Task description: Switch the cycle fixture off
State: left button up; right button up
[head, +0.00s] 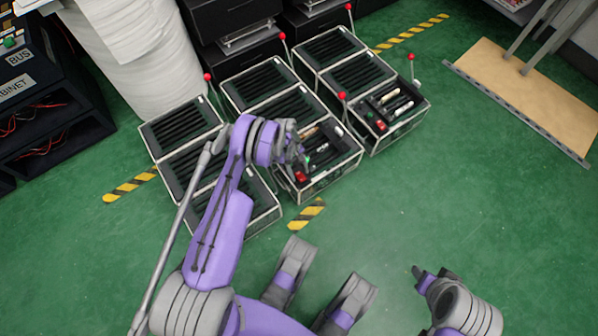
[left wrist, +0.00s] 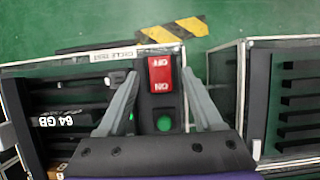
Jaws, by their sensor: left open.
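The cycle fixture (head: 345,165) is a box in the front row, with battery-like items inside and a red switch (head: 300,176) at its front corner. In the left wrist view its label strip (left wrist: 118,54) reads upside down as CYCLE and more. There the red rocker switch (left wrist: 160,75) shows OFF at the top and ON at the bottom, upside down.
Several similar slotted boxes with red-knobbed levers stand close around; one (head: 395,110) to the right also has a red switch. Another box (left wrist: 240,100) stands beside in the wrist view. Yellow-black floor strips (head: 307,214) mark the area. Green floor in front is clear.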

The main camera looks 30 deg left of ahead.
pick_arm(q)
grip_shut()
jog(key=shift+s+d+r+y+p, duration=0.1)
jog(key=shift+d+y+p, duration=0.15)
jog(key=shift+y+p, duration=0.15)
jog(key=shift+s+d+t+y, duration=0.1)
jog(key=shift+t+y, duration=0.4)
jog(key=shift+y, duration=0.4)
grip_release()
